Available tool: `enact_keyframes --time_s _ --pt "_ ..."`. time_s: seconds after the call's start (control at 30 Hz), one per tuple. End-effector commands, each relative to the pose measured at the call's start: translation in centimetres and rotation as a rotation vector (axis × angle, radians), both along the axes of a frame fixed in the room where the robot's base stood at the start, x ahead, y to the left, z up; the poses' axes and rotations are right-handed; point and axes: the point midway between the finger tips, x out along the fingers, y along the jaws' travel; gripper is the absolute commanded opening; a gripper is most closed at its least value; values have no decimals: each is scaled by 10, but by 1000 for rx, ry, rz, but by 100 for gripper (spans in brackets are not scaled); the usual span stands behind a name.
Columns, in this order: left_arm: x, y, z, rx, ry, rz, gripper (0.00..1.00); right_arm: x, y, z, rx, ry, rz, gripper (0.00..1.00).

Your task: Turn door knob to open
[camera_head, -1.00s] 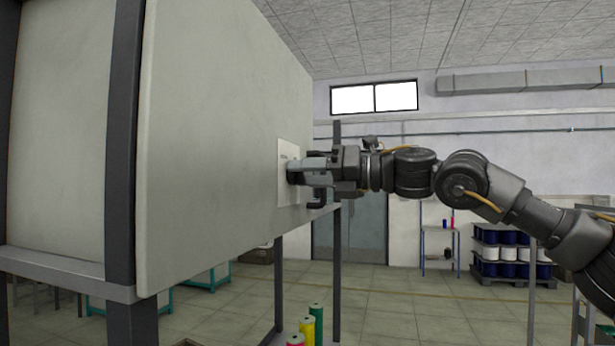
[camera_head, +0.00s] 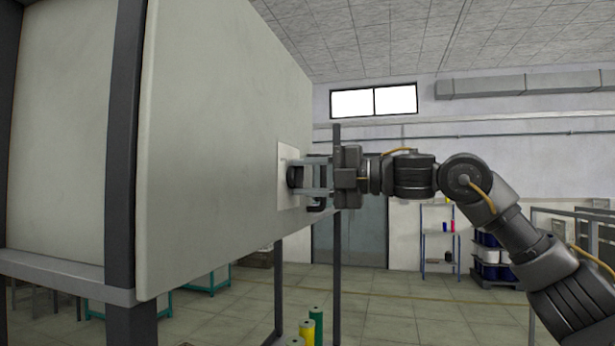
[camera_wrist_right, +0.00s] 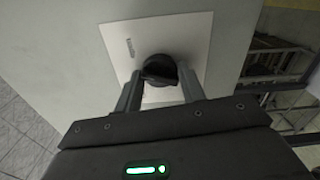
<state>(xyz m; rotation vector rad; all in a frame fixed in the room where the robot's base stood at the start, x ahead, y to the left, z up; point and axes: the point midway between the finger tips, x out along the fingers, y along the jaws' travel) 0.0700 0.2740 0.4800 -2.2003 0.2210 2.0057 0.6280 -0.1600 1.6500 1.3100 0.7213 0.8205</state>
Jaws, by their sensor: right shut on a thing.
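A dark round knob (camera_head: 294,177) sits on a pale square plate (camera_head: 287,202) fixed to the large grey door panel (camera_head: 215,140). My right gripper (camera_head: 309,176) reaches it from the right, with one finger above the other, and is shut on the knob. In the right wrist view the knob (camera_wrist_right: 160,70) shows between the two fingers, its grip bar lying at a slant. The fingers partly hide it in the head view. The panel looks flat and closed. My left gripper is not in view.
A dark upright post (camera_head: 337,270) stands below and behind the gripper. Thread spools (camera_head: 316,322) stand at the bottom of the view. A shelf (camera_head: 438,240) and stacked drums (camera_head: 492,255) are at the back right. The floor between is mostly clear.

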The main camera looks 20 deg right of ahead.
Motion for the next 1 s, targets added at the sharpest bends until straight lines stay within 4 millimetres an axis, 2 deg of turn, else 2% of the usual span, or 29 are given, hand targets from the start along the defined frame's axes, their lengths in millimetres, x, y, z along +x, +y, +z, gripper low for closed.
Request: enact_keyframes --time_s 0.5,1.0 --pt "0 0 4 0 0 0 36 0 1 -1 202 322 1 17" --pt "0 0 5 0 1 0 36 0 0 -1 257 408 -1 17"
